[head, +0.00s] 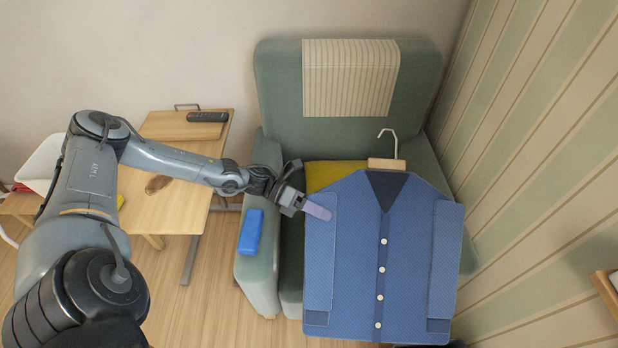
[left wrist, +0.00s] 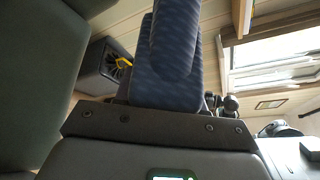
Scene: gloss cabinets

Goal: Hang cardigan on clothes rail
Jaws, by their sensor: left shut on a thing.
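A blue cardigan (head: 350,270) with white buttons hangs on a hanger (head: 388,148) with a pale hook and wooden neck, in front of the green armchair. My left gripper (head: 316,209) is shut on the cardigan at its left shoulder and sleeve edge; the cloth hides part of the grip. In the left wrist view the blue cardigan cloth (left wrist: 172,60) rises from the gripper. My right gripper does not show. I cannot make out a clothes rail for certain.
The green armchair (head: 275,90) holds a yellow cushion (head: 325,173), with a blue item (head: 251,231) on its armrest. A wooden table (head: 180,205) with a remote (head: 207,117) stands left. A striped wall (head: 545,150) closes the right side. A wooden edge (head: 606,287) shows far right.

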